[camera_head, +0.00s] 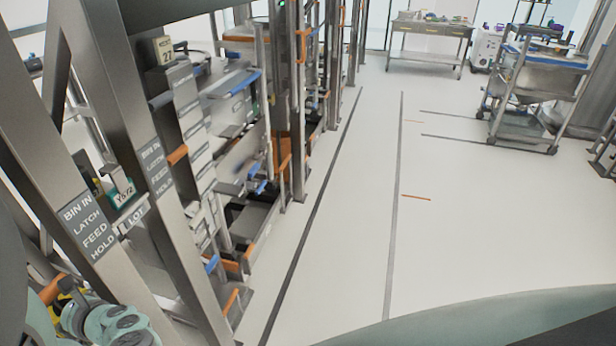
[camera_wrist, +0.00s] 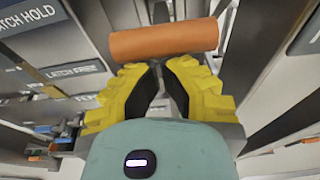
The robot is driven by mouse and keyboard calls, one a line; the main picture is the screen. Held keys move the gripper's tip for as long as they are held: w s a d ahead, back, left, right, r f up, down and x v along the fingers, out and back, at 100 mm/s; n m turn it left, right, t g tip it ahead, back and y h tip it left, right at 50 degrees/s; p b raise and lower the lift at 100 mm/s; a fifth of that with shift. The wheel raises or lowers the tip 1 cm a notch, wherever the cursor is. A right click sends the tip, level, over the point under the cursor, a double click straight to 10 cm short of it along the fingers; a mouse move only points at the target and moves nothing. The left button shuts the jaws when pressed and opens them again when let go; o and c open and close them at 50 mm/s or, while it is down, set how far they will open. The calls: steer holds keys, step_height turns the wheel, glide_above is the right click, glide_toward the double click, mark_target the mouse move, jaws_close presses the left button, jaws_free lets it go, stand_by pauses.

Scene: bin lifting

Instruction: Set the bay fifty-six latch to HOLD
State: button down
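The orange latch handle (camera_wrist: 165,38) is a thick bar lying across the picture just beyond my fingertips in the wrist view. In the head view an orange bar (camera_head: 52,290) shows beside the yellow fingers at the lower left. My gripper (camera_wrist: 160,75) has yellow fingers with black pads and a gap between them. The fingertips are at the bar's near edge; I cannot tell whether they touch it. The plate reading LATCH HOLD (camera_wrist: 30,18) is at upper left and the LATCH FREE plate (camera_wrist: 75,70) lies below it. No bay fifty-six number is readable.
Steel rack posts with a label plate (camera_head: 90,225) stand close to my arm. A sign reading 27 (camera_head: 163,50) is farther along the rack. The floor (camera_head: 450,240) to the right is clear. A cart (camera_head: 535,90) and a workbench (camera_head: 430,35) stand at the back.

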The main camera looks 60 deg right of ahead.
step_height(320, 180, up, 3)
steer(key=g+p, duration=0.2)
steer(key=p, duration=0.5)
steer(key=shift+w+a+r+h, duration=0.1)
steer(key=shift+r+h, duration=0.05)
steer(key=shift+h, duration=0.25)
steer(key=shift+g+p, duration=0.3)
steer(key=shift+p, duration=0.3)
